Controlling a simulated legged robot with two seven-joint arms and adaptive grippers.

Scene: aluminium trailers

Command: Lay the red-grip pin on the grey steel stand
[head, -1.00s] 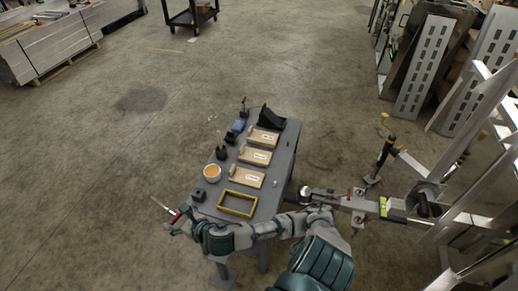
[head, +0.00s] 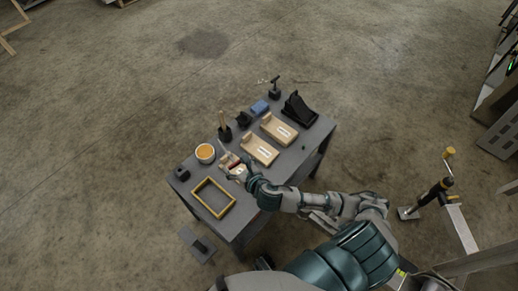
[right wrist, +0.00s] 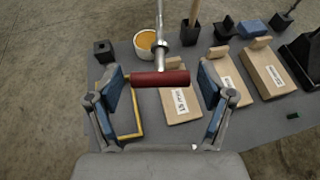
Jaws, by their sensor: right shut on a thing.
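The grey steel stand (head: 290,166) is a dark table in the middle of the head view; its top also shows in the right wrist view (right wrist: 252,128). My right gripper (head: 236,169) is over the stand's near left part, between the yellow frame and the wooden holders. In the right wrist view, my right gripper (right wrist: 160,80) is shut on the red-grip pin (right wrist: 160,78). The red grip lies crosswise between the blue-padded fingers, and its steel shaft points away. I cannot tell whether the pin touches anything below. My left gripper is not in view.
The stand carries a yellow frame (head: 213,198), a white cup with orange content (head: 205,152), labelled wooden holders (head: 261,149), a black block (head: 182,173) and a black wedge (head: 299,108). Its right front part is mostly bare. Aluminium trailer parts (head: 458,226) stand at right.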

